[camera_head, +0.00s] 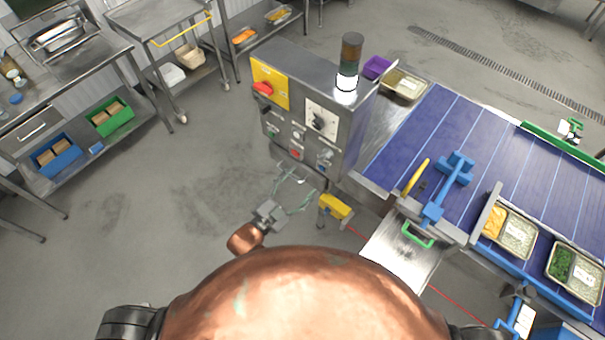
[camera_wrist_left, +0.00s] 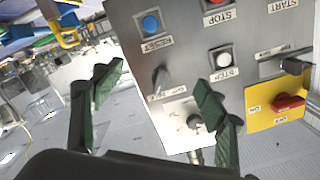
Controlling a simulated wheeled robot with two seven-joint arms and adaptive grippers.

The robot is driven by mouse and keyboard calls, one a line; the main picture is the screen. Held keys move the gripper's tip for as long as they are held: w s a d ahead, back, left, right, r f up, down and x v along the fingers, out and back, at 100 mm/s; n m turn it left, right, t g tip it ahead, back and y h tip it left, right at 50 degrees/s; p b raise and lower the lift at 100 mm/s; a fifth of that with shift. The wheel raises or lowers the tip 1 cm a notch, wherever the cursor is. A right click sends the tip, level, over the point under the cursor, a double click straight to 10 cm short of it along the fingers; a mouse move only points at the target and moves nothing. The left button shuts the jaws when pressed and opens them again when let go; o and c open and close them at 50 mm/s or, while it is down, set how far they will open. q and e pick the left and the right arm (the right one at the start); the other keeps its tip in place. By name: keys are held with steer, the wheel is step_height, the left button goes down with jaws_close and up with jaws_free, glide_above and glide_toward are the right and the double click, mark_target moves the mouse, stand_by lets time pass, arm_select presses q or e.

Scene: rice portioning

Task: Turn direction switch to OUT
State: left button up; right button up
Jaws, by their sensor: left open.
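The control cabinet (camera_head: 322,75) stands left of the conveyor, with small buttons and switches on its front. In the left wrist view its panel appears turned around. A small metal lever switch (camera_wrist_left: 159,79) with a label plate shows between my fingertips in that picture; the label is too small to read, so I cannot tell if it is the direction switch or which way it is set. My left gripper (camera_head: 291,190) is open and empty in front of the cabinet's lower front. In the left wrist view its two green fingers (camera_wrist_left: 161,88) are spread, apparently clear of the panel.
A blue button (camera_wrist_left: 151,23), a white button (camera_wrist_left: 223,60) and a red rotary switch (camera_wrist_left: 289,102) on yellow sit around the lever. A yellow-topped part (camera_head: 336,206) stands right of my gripper. The conveyor belt (camera_head: 425,140) lies to the right. The floor at left is clear.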

mark_target(323, 158)
arm_select(q)
steer(key=shift+m+h, duration=0.3)
steer(key=w+d+r+b, duration=0.1)
steer(key=w+d+r, duration=0.2)
steer(key=d, duration=0.1)
steer(key=shift+w+r+b, duration=0.3)
steer(key=shift+w+b, duration=0.05)
steer(key=shift+b, duration=0.05)
steer(key=shift+x, duration=2.3)
steer(key=shift+r, duration=0.1)
jaws_close()
